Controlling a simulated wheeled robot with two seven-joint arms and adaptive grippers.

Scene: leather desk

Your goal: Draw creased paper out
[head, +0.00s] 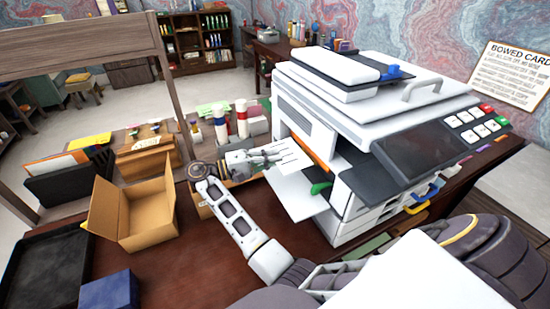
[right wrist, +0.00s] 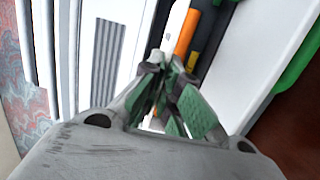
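A white and dark printer (head: 375,130) stands on the desk with its left side panel (head: 298,192) folded down. Creased white paper (head: 288,153) sticks out of that opening, beside an orange roller (head: 315,158). My right gripper (head: 264,158) points right at the paper's outer end, and its fingertips seem to meet it. In the right wrist view the green-padded fingers (right wrist: 172,68) are close together, with the orange roller (right wrist: 187,32) just beyond. Whether they grip the paper cannot be told. A green lever (head: 320,187) sits below the roller. My left gripper is not in view.
An open cardboard box (head: 150,220), a black tray (head: 45,262) and a blue box (head: 109,291) are at the left of the desk (head: 195,270). Red-topped white bottles (head: 242,122) stand behind my right gripper. The front middle of the desk is clear.

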